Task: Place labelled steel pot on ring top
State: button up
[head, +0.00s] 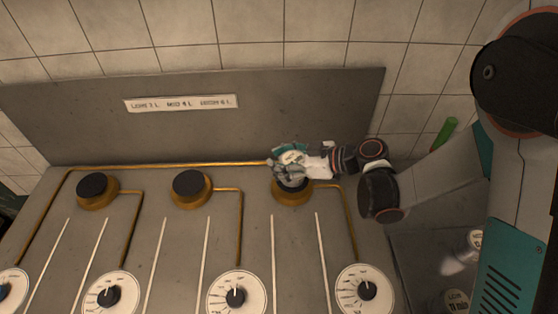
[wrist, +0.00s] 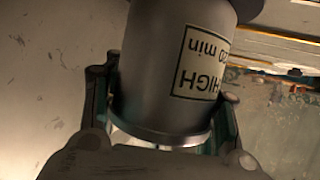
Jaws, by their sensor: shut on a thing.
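The steel pot (wrist: 155,70) is a grey cylinder with a white label reading "HIGH" and a partly cut-off "0 min", upside down in the wrist view. My gripper (head: 292,161) is shut around it, with a finger on each side. In the head view the gripper and pot are directly over the right ring (head: 291,196), a brass burner with a dark top. The gripper covers much of the pot and the back of this ring. I cannot tell whether the pot touches the ring top.
The middle ring (head: 192,187) and left ring (head: 97,190) are empty. Several white dials, including one at right (head: 365,290), line the front. A "LOW" pot (head: 457,302) and another pot (head: 475,239) stand at lower right. The steel backsplash (head: 200,130) rises close behind the rings.

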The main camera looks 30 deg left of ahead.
jog(key=shift+f, duration=0.2)
jog(key=o, duration=1.5)
jog(key=shift+r, duration=0.1)
jog(key=shift+r, duration=0.15)
jog(key=p+v, duration=0.3)
jog(key=v, duration=0.9)
